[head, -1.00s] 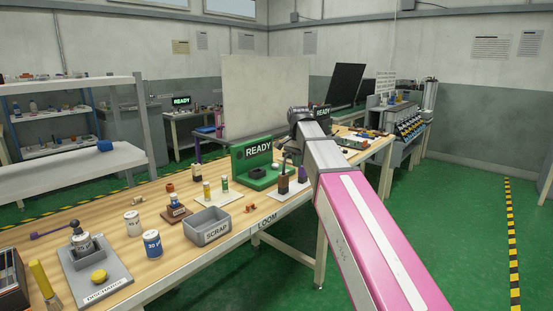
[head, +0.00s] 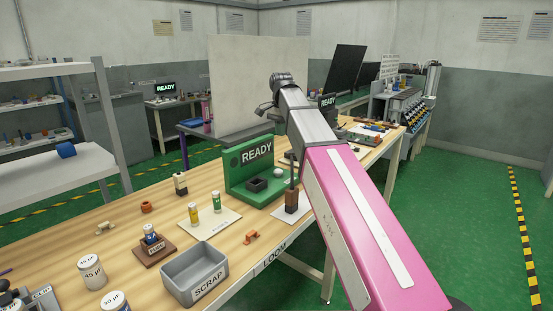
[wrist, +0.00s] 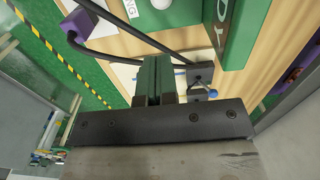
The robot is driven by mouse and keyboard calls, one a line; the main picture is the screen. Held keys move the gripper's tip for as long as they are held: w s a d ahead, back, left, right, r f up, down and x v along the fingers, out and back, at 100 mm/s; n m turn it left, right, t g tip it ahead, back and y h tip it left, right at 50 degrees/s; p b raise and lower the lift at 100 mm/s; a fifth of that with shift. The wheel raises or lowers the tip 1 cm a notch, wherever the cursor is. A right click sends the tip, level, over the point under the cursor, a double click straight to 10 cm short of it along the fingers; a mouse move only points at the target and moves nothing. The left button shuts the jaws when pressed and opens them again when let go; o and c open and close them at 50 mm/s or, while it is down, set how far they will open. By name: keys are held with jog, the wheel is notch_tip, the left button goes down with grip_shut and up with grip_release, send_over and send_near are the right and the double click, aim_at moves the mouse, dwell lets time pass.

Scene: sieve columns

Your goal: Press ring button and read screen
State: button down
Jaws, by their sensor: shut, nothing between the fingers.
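A green fixture (head: 235,178) on the wooden bench carries a screen (head: 257,152) that reads READY. A dark square socket (head: 257,184) and a pale round knob (head: 277,172) are on its base. I cannot tell whether the knob is the ring button. In the wrist view, a white round knob (wrist: 161,3) shows at the top edge beside a green part (wrist: 240,35). My gripper (wrist: 153,62) is shut and empty, with its fingers close together. Black cables pass near the fingers; I cannot tell whether they touch.
A grey SCRAP bin (head: 194,275) stands at the bench's front edge. Another READY screen (head: 165,87) is at the back left. Green floor at the right is open.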

aim_at(278, 172)
jog(key=shift+w, duration=0.15)
jog(key=shift+f, duration=0.1)
notch_tip(278, 172, down, 14)
jog(key=shift+r, duration=0.1)
dwell(0.7)
